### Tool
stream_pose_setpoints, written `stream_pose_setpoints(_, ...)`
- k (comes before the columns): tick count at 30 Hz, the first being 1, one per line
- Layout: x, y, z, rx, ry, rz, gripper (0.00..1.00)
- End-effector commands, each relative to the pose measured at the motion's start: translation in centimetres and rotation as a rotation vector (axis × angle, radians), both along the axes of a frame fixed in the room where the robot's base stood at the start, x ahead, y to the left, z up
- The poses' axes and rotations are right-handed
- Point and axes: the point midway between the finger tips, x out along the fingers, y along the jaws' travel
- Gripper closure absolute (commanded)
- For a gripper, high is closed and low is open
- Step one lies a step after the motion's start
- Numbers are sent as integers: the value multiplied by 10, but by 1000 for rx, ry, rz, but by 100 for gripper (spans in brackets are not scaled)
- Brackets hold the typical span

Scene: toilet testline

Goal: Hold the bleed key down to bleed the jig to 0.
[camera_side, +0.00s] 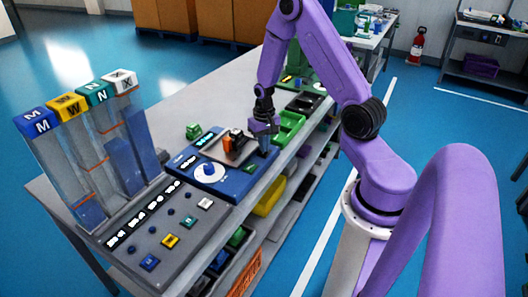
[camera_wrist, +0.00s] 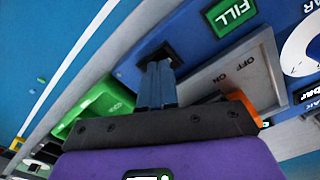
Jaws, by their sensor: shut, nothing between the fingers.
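The blue jig console (camera_side: 228,183) stands on the bench in the side view, with a white round dial (camera_side: 209,172) on it. My gripper (camera_side: 264,143) is shut and empty, pointing down over the console's right end. In the wrist view its fingertips (camera_wrist: 157,64) are at a black square key (camera_wrist: 156,50) on the blue panel, seemingly touching it. A green FILL label (camera_wrist: 230,13) is beside that key. No bleed label is readable, and I cannot tell how far the key is pressed. The jig's pressure reading is not legible.
A grey plate with ON/OFF marks (camera_wrist: 228,76) and an orange part (camera_wrist: 242,106) lie close to my fingers. Green bins (camera_side: 288,127) stand just beyond the console. Tall clear lettered tubes (camera_side: 92,150) and a grey key panel (camera_side: 160,236) stand at left.

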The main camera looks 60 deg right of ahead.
Motion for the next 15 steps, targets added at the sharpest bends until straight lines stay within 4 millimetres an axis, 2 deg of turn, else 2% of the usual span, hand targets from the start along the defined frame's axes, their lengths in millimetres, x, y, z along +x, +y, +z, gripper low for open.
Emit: stream_pose_setpoints(15,0,0,46,-1,-3,-1,100)
